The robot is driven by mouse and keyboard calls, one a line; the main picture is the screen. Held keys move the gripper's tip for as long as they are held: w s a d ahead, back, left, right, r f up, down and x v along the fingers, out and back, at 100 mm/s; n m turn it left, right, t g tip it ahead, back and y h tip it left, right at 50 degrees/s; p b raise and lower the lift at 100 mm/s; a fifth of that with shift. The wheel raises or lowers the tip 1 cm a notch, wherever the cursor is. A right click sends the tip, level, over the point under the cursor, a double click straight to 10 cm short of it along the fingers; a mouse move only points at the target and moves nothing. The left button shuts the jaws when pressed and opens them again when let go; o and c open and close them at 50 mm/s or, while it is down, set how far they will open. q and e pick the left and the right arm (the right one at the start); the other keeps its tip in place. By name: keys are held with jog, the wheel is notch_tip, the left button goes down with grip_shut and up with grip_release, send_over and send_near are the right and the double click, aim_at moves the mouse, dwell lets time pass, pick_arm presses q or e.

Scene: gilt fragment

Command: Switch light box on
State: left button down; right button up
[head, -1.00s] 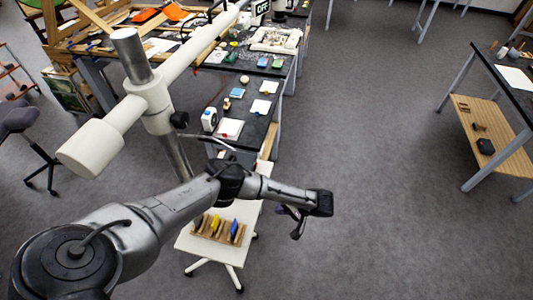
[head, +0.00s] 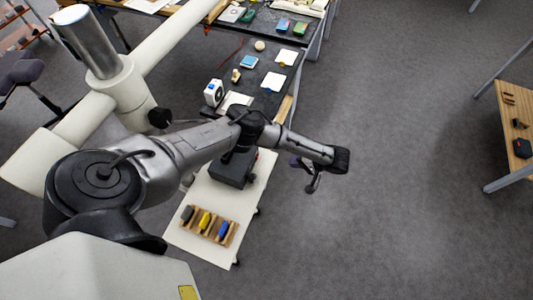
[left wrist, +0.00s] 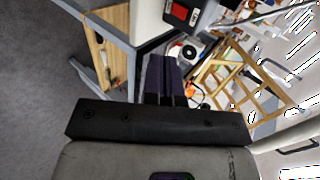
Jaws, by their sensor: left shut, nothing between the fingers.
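My left gripper (head: 311,186) hangs over open floor, to the right of the white cart and clear of the bench. In the left wrist view its dark fingers (left wrist: 166,80) are together with nothing between them. I cannot pick out the light box for certain in either view now. A white box with a red and black panel (left wrist: 180,12) shows beyond the fingertips at the top of the left wrist view, apart from them; I cannot tell what it is. My right gripper is not in view.
A white cart (head: 198,252) holds a dark box (head: 233,168) and a wooden rack (head: 208,226). A wooden shelf (head: 514,108) stands at right. Grey floor between is clear.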

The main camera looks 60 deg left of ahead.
aim_at(257, 158)
pick_arm(q)
jog(key=shift+s, duration=0.1)
jog(key=x, duration=0.3)
jog(key=r+b+x, duration=0.1)
jog(key=x, duration=0.3)
jog(key=b+x, duration=0.1)
jog(key=x, duration=0.3)
jog(key=shift+s+a+r, duration=0.1)
jog(key=shift+s+a, duration=0.7)
jog(key=shift+a, duration=0.15)
jog(key=shift+s+a, duration=0.2)
jog(key=shift+s, duration=0.05)
